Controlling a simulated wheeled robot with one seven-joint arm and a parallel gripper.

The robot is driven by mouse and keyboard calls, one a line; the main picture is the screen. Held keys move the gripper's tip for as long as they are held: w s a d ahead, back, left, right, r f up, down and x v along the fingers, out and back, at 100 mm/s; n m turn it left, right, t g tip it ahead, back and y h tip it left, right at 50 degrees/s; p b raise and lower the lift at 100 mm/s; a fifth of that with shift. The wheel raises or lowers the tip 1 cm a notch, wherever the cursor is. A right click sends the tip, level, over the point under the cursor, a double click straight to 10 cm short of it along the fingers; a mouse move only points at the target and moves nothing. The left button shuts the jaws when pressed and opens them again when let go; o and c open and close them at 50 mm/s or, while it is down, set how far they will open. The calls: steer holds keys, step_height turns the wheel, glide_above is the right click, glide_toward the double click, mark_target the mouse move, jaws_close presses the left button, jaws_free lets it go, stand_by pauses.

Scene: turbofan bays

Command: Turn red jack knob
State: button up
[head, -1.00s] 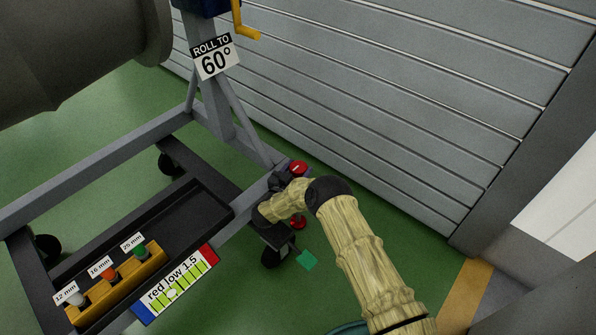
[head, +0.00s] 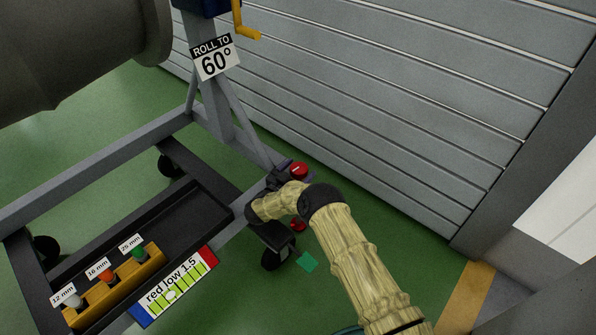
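The red jack knob (head: 299,170) is a round red cap at the right corner of the grey stand frame. A second red part (head: 298,225), lower down, shows just below my wrist, near the floor. My gripper (head: 279,178) is at the frame corner, just left of the red knob, and is mostly hidden behind my own wrist. Its dark fingers show only in part, so I cannot tell whether they are open or touch the knob.
The grey stand (head: 90,172) has black casters (head: 275,258). A yellow socket block (head: 116,286) lies in the black tray. A "ROLL TO 60°" sign (head: 215,58) and a yellow crank (head: 246,28) are above. A grey slatted wall (head: 400,110) stands close behind the knob.

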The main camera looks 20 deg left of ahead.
steer(key=shift+s+a+r+p, duration=0.1)
steer(key=shift+s+a+p, duration=0.2)
steer(key=shift+s, duration=0.3)
steer(key=p+v, duration=0.5)
steer(key=v, duration=1.1)
steer(key=shift+p, duration=0.4)
steer(key=shift+s+d, duration=0.15)
steer(key=shift+d, duration=0.1)
